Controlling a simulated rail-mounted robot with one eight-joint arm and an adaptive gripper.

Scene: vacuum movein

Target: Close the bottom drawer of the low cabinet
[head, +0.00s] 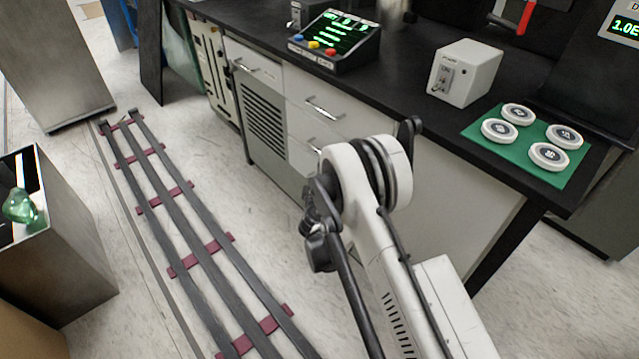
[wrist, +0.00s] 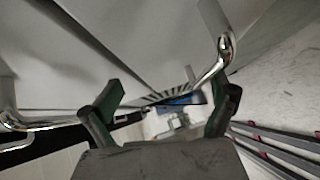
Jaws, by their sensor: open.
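The low cabinet (head: 295,94) stands under the black bench in the head view, with pale drawer fronts and metal bar handles. Its upper drawer handle (head: 323,107) and a lower handle (head: 318,145) show. My arm covers the lower right of the cabinet, so how far the bottom drawer is out cannot be told there. In the wrist view my gripper (wrist: 168,95) is open and empty, close to pale fronts. A chrome bar handle (wrist: 217,66) lies just beyond the right finger; whether they touch is unclear. Another chrome handle (wrist: 20,125) is at the left edge.
Floor rails (head: 185,215) with dark red crosspieces run left of the cabinet. A metal bin (head: 75,245) with a green object stands at far left. The bench top (head: 415,110) carries a button console (head: 338,42), a white box (head: 466,72) and white discs on a green mat (head: 480,128).

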